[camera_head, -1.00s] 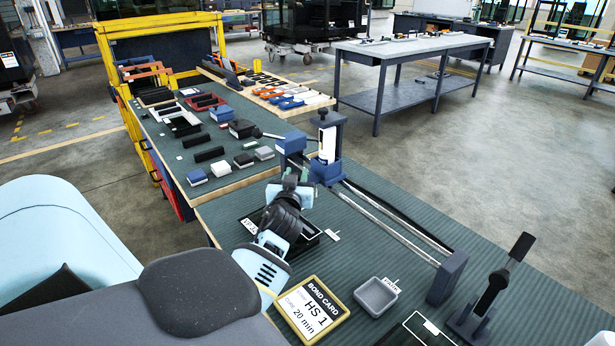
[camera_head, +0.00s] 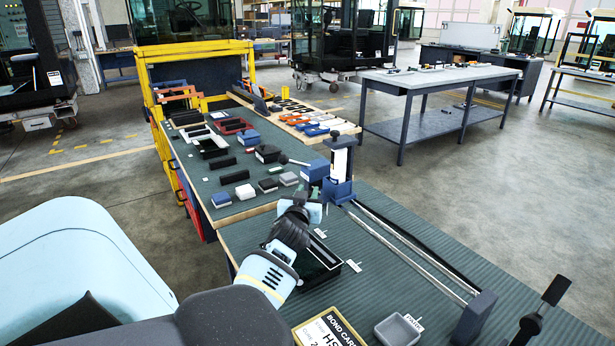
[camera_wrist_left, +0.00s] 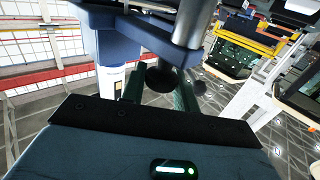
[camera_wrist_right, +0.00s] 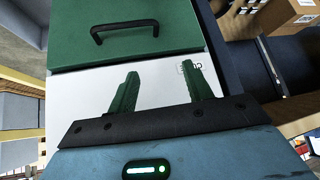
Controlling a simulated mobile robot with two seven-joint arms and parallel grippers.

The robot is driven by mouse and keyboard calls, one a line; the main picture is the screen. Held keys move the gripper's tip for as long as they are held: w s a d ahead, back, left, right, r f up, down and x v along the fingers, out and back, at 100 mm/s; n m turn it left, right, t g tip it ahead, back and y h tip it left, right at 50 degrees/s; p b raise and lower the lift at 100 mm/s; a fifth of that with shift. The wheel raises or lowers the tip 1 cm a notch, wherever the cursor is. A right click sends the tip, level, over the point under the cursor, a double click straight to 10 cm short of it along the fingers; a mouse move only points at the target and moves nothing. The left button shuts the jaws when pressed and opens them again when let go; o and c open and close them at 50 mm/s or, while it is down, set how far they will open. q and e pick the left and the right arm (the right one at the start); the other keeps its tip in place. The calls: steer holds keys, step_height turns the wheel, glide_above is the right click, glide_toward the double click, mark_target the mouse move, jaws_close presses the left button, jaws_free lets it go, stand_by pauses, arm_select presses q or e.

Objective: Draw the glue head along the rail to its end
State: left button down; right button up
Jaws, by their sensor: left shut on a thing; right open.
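The glue head (camera_head: 340,185) is a dark blue carriage holding an upright white cartridge (camera_head: 341,158). It stands at the far end of the rail (camera_head: 405,248), which is a pair of silver rods running toward the near right to a dark end block (camera_head: 474,318). My left gripper (camera_head: 316,206) is at the near left side of the glue head. In the left wrist view its fingers (camera_wrist_left: 158,88) are shut on a dark round knob (camera_wrist_left: 160,77) in front of the blue carriage. My right gripper (camera_wrist_right: 159,74) is open and empty, seen only in the right wrist view.
A grey tray (camera_head: 398,330) and a bond card (camera_head: 328,330) lie near the rail's near end. A black upright lever (camera_head: 545,305) stands right of it. Several small blocks fill the bench at the back left. A green drawer (camera_wrist_right: 125,30) faces my right gripper.

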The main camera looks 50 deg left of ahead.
arm_select(q)
steer(key=c, duration=1.1)
jaws_free()
steer(key=shift+d, duration=0.1)
steer(key=v, duration=0.7)
steer(key=shift+s+d, duration=0.2)
steer(key=shift+s, duration=0.05)
